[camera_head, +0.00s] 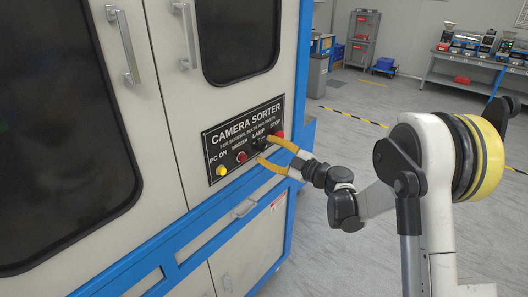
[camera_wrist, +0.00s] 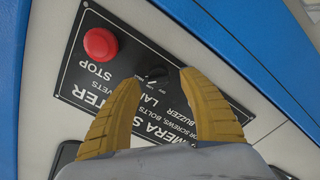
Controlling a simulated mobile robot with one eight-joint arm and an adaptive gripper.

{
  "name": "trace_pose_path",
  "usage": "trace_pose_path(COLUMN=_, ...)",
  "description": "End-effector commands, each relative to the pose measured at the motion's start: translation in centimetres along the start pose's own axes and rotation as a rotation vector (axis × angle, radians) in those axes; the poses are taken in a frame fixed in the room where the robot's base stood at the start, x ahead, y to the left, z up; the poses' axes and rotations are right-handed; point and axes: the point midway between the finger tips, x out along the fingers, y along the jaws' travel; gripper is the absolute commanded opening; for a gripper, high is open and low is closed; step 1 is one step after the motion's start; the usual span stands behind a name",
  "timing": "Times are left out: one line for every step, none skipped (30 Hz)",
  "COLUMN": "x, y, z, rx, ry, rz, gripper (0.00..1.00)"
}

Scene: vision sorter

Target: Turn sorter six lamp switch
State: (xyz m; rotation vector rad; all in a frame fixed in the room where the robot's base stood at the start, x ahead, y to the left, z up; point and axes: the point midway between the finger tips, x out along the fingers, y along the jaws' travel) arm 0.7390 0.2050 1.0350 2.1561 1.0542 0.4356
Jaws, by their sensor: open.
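The black lamp switch (camera_wrist: 156,73) is a small rotary knob on the black "CAMERA SORTER" panel (camera_head: 236,122), under the word LAMP. My gripper (camera_head: 265,150) has two yellow ribbed fingers. It is open at the panel, with the fingertips on either side of the lamp switch. In the wrist view my gripper (camera_wrist: 159,80) also straddles the switch, with clear gaps to both fingers. The switch is mostly hidden behind the fingers in the head view. I cannot tell whether the fingertips touch the panel.
The red STOP button (camera_wrist: 100,44) sits beside the lamp switch, close to one finger. A dark red buzzer button (camera_head: 241,156) and a yellow PC ON button (camera_head: 221,170) are on the other side.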

Motion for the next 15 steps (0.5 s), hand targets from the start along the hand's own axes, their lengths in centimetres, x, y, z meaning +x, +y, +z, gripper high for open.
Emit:
trace_pose_path(x=0.6, y=-0.1, z=0.06, rx=0.0, ry=0.001, rz=-0.001, gripper=0.49)
trace_pose_path(x=0.86, y=-0.07, z=0.05, rx=0.0, ry=0.001, rz=-0.001, gripper=0.49)
trace_pose_path(x=1.12, y=-0.04, z=0.03, rx=0.0, ry=0.001, rz=0.0, gripper=0.49)
trace_pose_path(x=1.28, y=-0.02, z=0.02, rx=0.0, ry=0.0, rz=0.0, gripper=0.49)
trace_pose_path(x=1.39, y=-0.01, z=0.01, rx=0.0, ry=0.0, rz=0.0, gripper=0.49)
trace_pose_path(x=1.5, y=0.01, z=-0.01, rx=0.0, ry=0.0, rz=0.001, gripper=0.49)
trace_pose_path(x=1.55, y=0.03, z=-0.02, rx=0.0, ry=0.0, rz=0.001, gripper=0.49)
trace_pose_path(x=1.57, y=0.04, z=-0.03, rx=0.0, ry=0.0, rz=0.001, gripper=0.49)
trace_pose_path(x=1.57, y=0.05, z=-0.04, rx=0.0, ry=0.0, rz=0.001, gripper=0.49)
trace_pose_path(x=1.57, y=0.06, z=-0.04, rx=0.0, ry=0.0, rz=0.001, gripper=0.49)
trace_pose_path(x=1.56, y=0.07, z=-0.04, rx=0.0, ry=0.0, rz=0.001, gripper=0.49)
trace_pose_path(x=1.55, y=0.07, z=-0.04, rx=0.0, ry=0.0, rz=0.001, gripper=0.49)
trace_pose_path(x=1.55, y=0.07, z=-0.04, rx=0.0, ry=0.0, rz=0.001, gripper=0.49)
trace_pose_path(x=1.55, y=0.07, z=-0.04, rx=0.0, ry=0.0, rz=0.001, gripper=0.45)
trace_pose_path(x=1.54, y=0.07, z=-0.03, rx=0.0, ry=0.0, rz=0.001, gripper=0.33)
